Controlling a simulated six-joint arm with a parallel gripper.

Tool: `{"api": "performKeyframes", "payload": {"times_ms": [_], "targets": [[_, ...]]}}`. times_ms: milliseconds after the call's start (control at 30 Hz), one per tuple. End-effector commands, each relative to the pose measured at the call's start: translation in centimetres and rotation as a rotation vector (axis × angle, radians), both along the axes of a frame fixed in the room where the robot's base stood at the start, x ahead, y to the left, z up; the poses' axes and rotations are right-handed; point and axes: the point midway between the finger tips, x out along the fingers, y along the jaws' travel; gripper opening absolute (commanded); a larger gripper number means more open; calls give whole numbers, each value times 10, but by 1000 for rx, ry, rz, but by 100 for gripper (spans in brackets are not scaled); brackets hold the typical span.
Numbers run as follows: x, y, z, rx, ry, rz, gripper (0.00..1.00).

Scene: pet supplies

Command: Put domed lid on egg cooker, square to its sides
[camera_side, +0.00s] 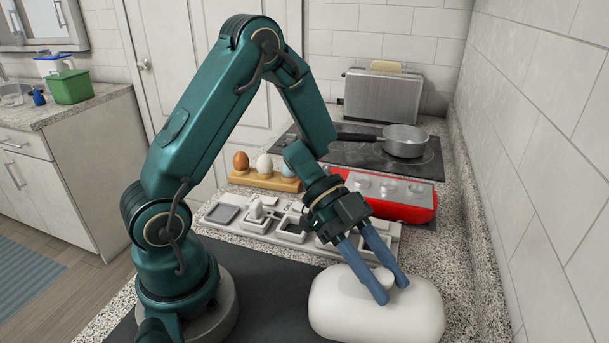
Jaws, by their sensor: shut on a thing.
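The domed lid (372,318) is a large white rounded shape at the bottom right, with a small pale knob (384,275) on top. My gripper (391,290) comes down from above, with its two blue fingers shut on the knob. The fingers hide part of the knob. I cannot tell whether the lid rests on the counter or hangs just above it. The egg cooker (423,207) is red with a grey metal top and rounded egg places. It stands further back on the counter, uncovered, and my wrist hides its left part.
A pale tray (220,226) with several square compartments lies between lid and cooker. A wooden egg holder (255,181) with several eggs stands behind it. A saucepan (405,140) sits on the black hob, with a toaster (381,100) behind. The tiled wall bounds the right side.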

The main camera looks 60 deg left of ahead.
Motion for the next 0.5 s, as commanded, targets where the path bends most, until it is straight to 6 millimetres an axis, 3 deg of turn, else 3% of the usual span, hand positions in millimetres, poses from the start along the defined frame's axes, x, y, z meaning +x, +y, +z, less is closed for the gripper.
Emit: {"api": "performKeyframes", "payload": {"times_ms": [267,500], "targets": [[0,0,2,-1,-1,0,0],[1,0,18,1,-4,0,0]]}}
